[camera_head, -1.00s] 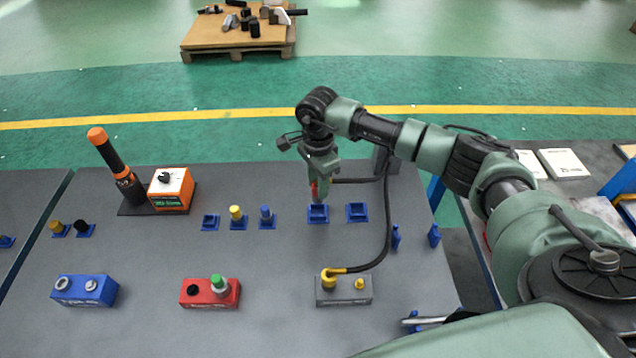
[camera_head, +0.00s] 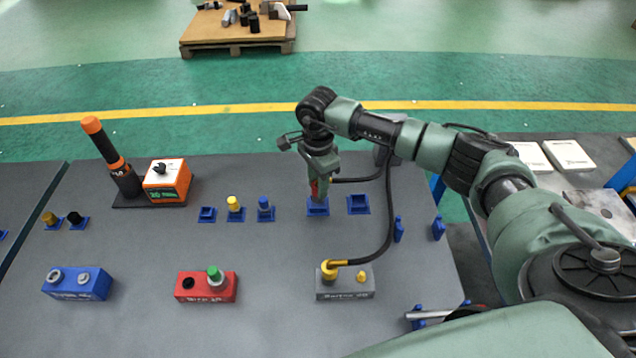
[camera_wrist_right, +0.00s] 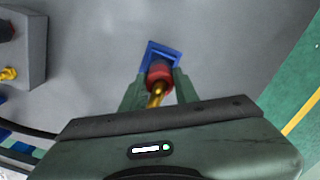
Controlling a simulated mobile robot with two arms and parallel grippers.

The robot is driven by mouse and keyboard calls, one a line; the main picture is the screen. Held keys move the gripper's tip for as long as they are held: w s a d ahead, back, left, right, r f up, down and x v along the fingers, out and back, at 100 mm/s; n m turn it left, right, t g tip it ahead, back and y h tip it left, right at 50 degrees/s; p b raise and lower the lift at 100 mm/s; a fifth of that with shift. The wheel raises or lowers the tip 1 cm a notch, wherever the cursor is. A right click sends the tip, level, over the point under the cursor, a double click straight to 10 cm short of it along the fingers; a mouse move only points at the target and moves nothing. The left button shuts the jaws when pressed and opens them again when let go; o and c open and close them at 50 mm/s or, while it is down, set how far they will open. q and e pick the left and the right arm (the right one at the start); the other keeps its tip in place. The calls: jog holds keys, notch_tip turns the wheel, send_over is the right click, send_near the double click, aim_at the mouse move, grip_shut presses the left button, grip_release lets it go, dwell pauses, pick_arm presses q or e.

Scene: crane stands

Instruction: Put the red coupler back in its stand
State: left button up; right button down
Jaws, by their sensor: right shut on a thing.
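The red coupler (camera_wrist_right: 159,76) is between the fingers of my right gripper (camera_wrist_right: 158,90), which is shut on it. A brass-coloured part shows at its near end in the right wrist view. In the head view the red coupler (camera_head: 315,187) shows as a small red patch under my right gripper (camera_head: 317,184). A blue square stand (camera_head: 318,209) is directly below it; the stand also shows in the right wrist view (camera_wrist_right: 152,52). The coupler's lower end is at the stand, and I cannot tell how far inside it is. My left gripper is not in view.
An empty blue stand (camera_head: 358,204) is just right. Blue stands with yellow (camera_head: 234,203) and blue (camera_head: 264,203) pieces are left. A grey box (camera_head: 345,283) in front has a black hose from its yellow plug up near my arm. A red box (camera_head: 206,287) stands further left.

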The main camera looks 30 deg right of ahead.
jog(key=shift+f, duration=0.15)
jog(key=shift+f+b, duration=1.35)
jog(key=shift+b, duration=0.1)
jog(key=c, duration=1)
grip_release()
jog(key=shift+r, duration=0.1)
jog(key=shift+r+p, duration=1.5)
jog(key=shift+r, duration=0.95)
